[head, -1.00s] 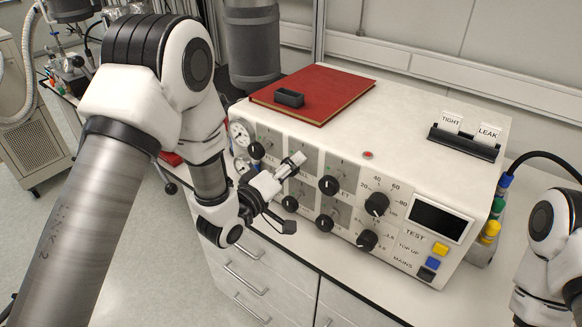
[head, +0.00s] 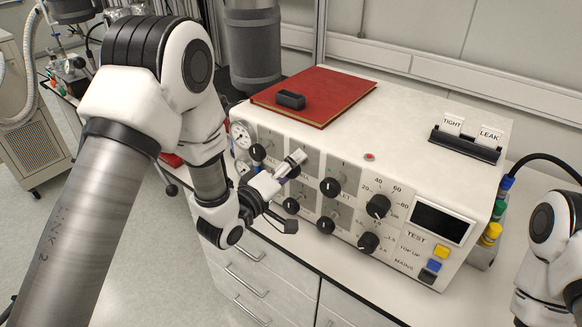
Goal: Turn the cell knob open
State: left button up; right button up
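A white control box (head: 410,120) stands on the bench with several black knobs on its sloped front. Upper-row knobs include one at the left (head: 258,152) and one in the middle (head: 330,187). Lower-row knobs include one at the left (head: 291,205) and one beside it (head: 326,225). The panel labels are partly covered or too small, so I cannot tell which knob is the cell knob. My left gripper (head: 294,191) is open in front of the left part of the panel, its fingers spread; it hides part of the knobs there. I cannot tell whether it touches one. My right gripper is out of view.
TIGHT (head: 452,124) and LEAK (head: 489,134) cards stand in a black holder (head: 465,143). Two larger dials (head: 377,206) and a dark screen (head: 439,223) are at the right. Drawers are below.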

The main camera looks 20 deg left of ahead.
pick_arm(q)
jog(key=v, duration=0.7)
jog(key=shift+s, duration=0.2)
jog(key=s+f+g+y, duration=0.1)
jog(key=s+f+g, duration=0.35)
jog(key=f, duration=0.65)
jog(key=s+f+g+y, duration=0.25)
jog(key=s+f, duration=0.25)
jog(key=f, duration=0.6)
jog(key=s+a+f+m+g+y, duration=0.1)
jog(key=s+f+m+g, duration=0.3)
jog(key=s, duration=0.5)
jog(key=s+a+f+m+g+y, duration=0.1)
jog(key=s+a+f+m+g, duration=0.3)
jog(key=s, duration=0.5)
notch_tip(320, 180, down, 3)
jog(key=shift+s+r+g+y, duration=0.1)
jog(key=shift+s+g+y, duration=0.25)
jog(key=shift+g, duration=0.65)
